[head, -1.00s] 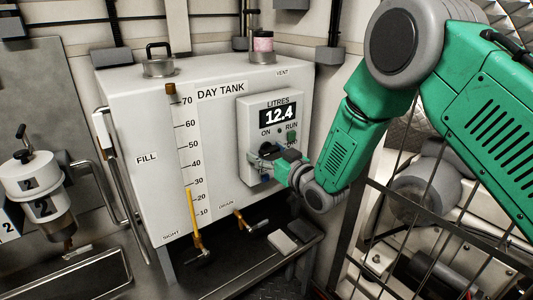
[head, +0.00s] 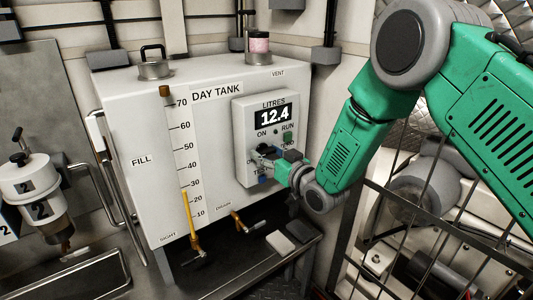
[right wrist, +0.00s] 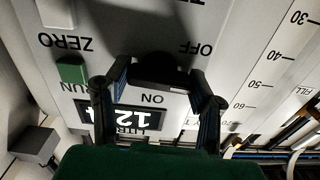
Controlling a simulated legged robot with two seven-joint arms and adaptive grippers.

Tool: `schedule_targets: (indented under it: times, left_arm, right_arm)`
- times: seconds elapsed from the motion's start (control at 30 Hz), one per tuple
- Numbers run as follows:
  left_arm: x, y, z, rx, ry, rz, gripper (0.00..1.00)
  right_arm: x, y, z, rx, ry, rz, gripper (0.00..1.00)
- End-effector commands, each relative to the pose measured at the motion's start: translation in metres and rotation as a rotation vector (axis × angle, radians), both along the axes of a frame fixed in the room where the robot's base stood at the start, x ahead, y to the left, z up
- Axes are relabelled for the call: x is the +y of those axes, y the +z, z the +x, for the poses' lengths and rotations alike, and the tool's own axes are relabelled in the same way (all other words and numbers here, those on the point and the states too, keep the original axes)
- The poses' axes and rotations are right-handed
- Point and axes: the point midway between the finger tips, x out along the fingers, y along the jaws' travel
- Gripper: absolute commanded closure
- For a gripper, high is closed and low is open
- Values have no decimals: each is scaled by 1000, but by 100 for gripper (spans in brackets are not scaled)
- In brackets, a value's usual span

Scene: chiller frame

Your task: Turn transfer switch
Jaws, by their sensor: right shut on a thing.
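The transfer switch is a black knob (right wrist: 160,72) on the grey control box (head: 242,112) on the front of the day tank. The right wrist view shows it between the ON and OFF labels. My right gripper (head: 262,157) is at the knob in the head view and hides most of it. In the right wrist view the two fingers of my right gripper (right wrist: 157,82) stand on either side of the knob, shut on it. My left gripper is not in view.
The box has a display (head: 273,115) reading 12.4 and a green RUN button (right wrist: 70,70). Below are a drain valve (head: 243,222) and a dark shelf (head: 245,258). A wire guard (head: 400,215) stands close to my right arm.

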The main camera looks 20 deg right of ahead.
Motion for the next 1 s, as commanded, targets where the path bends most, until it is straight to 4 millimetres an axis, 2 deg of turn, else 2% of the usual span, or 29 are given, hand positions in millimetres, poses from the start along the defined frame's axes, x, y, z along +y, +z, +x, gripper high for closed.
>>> schedule_targets:
  times: [0.03, 0.53, 1.0]
  left_arm:
    - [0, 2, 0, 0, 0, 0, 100]
    - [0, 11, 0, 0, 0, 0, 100]
    - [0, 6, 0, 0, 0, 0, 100]
  right_arm:
    - [-2, -5, -2, 23, -4, 22, 79]
    - [-1, -7, -3, 175, -5, 431, 79]
    - [-1, -9, -3, 327, -6, 849, 79]
